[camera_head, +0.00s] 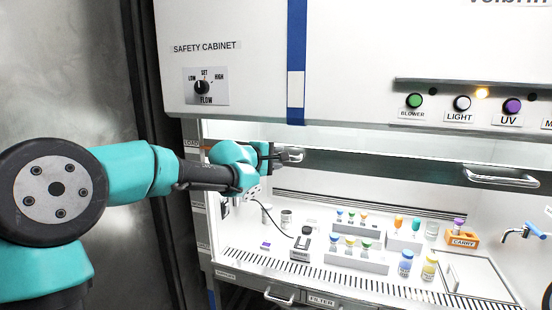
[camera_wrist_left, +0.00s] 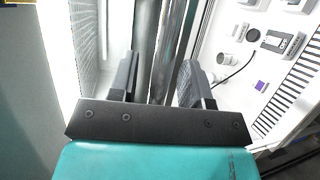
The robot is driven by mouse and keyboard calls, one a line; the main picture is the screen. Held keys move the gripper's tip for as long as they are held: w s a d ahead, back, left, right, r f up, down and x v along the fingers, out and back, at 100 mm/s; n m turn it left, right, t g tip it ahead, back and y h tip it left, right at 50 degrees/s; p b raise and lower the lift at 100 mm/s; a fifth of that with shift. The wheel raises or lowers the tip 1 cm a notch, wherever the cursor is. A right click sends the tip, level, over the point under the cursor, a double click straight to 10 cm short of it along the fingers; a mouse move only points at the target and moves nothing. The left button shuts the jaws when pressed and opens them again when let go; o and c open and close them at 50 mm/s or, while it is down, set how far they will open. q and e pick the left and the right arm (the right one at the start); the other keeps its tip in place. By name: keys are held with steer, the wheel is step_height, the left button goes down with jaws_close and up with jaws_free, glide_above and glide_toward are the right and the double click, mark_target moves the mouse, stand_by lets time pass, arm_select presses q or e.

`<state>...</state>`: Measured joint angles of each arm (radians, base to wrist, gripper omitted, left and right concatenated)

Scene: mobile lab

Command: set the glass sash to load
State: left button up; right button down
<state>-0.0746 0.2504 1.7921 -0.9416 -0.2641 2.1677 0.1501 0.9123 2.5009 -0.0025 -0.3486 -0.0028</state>
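The glass sash (camera_head: 390,166) of the safety cabinet shows as a dark lower rail with a bright handle (camera_head: 500,175) at the right and another handle (camera_head: 291,155) at the left. A label that appears to read LOAD (camera_head: 191,142) is on the left post, near the rail's height. My left gripper (camera_head: 268,156) is at the left handle. In the left wrist view its two fingers (camera_wrist_left: 160,82) stand wide apart, with grey metal bars of the sash front (camera_wrist_left: 150,40) running between them. I see no clear grip on the handle.
Inside the cabinet are a vial rack (camera_head: 357,259), a small black-and-grey device (camera_head: 301,246), an orange carry box (camera_head: 462,240) and several vials. A blue tap (camera_head: 527,231) is at the right. The flow knob (camera_head: 202,87) and lit front panel are above.

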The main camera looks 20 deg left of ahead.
arm_select(q)
steer(key=v, duration=1.7)
steer(key=shift+s, duration=0.25)
steer(key=shift+f, duration=0.1)
steer(key=w+d+f+m+g+y, duration=0.1)
steer(key=w+d+f+m+g, duration=0.15)
steer(key=f, duration=1.55)
steer(key=w+d+f+m+g, duration=0.1)
steer(key=d+f+m+g, duration=0.15)
steer(key=f, duration=1.65)
steer(key=s+d+f+m+g, duration=0.2)
steer(key=s+f+g, duration=0.1)
steer(key=s+f, duration=0.4)
steer(key=s+d+f+m+g, duration=0.2)
steer(key=s+f+m+g, duration=0.1)
steer(key=s+f, duration=0.5)
steer(key=s+d+f+m+g+y, duration=0.1)
steer(key=s+d+f+m+g, duration=0.1)
steer(key=s+f, duration=0.6)
step_height(320, 180, down, 5)
steer(key=shift+s+f+m+g, duration=0.1)
steer(key=shift+s+m+g, duration=0.15)
steer(key=shift+m+g, duration=0.15)
